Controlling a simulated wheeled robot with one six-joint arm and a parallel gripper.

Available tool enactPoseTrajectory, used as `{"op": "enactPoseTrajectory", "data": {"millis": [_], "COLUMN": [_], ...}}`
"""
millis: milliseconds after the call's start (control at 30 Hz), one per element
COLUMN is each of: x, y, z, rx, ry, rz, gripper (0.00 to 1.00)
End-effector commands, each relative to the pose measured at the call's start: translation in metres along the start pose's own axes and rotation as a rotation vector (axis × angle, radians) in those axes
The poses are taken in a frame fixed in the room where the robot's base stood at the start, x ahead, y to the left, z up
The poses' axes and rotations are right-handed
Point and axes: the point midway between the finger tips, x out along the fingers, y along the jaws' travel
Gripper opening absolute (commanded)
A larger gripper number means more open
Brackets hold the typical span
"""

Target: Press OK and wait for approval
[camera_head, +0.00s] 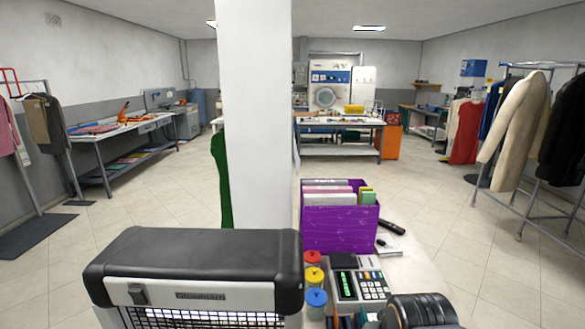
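A payment terminal or register with a keypad (362,287) sits on the white counter at the lower middle right. It has a small lit green display (347,283) on its left side and rows of small keys on its right. The key labels are too small to read, so I cannot tell which one is OK. No approval message can be made out. A dark rounded ribbed thing (420,311) at the bottom edge covers the area in front of the terminal; I cannot tell what it is. No gripper fingers show.
A purple box of files (340,226) stands behind the terminal. Red, yellow and blue lidded pots (316,298) stand to its left, beside a large black-and-white machine (195,270). A black handheld object (391,227) lies behind right. A white pillar (258,120) rises behind. Open floor lies right.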

Motion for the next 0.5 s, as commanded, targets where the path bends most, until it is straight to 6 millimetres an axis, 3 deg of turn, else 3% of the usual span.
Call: {"op": "enactPoseTrajectory", "data": {"millis": [67, 400, 500], "x": [0.0000, 0.0000, 0.0001], "y": [0.0000, 0.0001, 0.0001], "z": [-0.0002, -0.0003, -0.0003], "rx": [0.000, 0.000, 0.000], "ry": [0.000, 0.000, 0.000], "rz": [0.000, 0.000, 0.000], "gripper": [0.32, 0.00, 0.00]}}
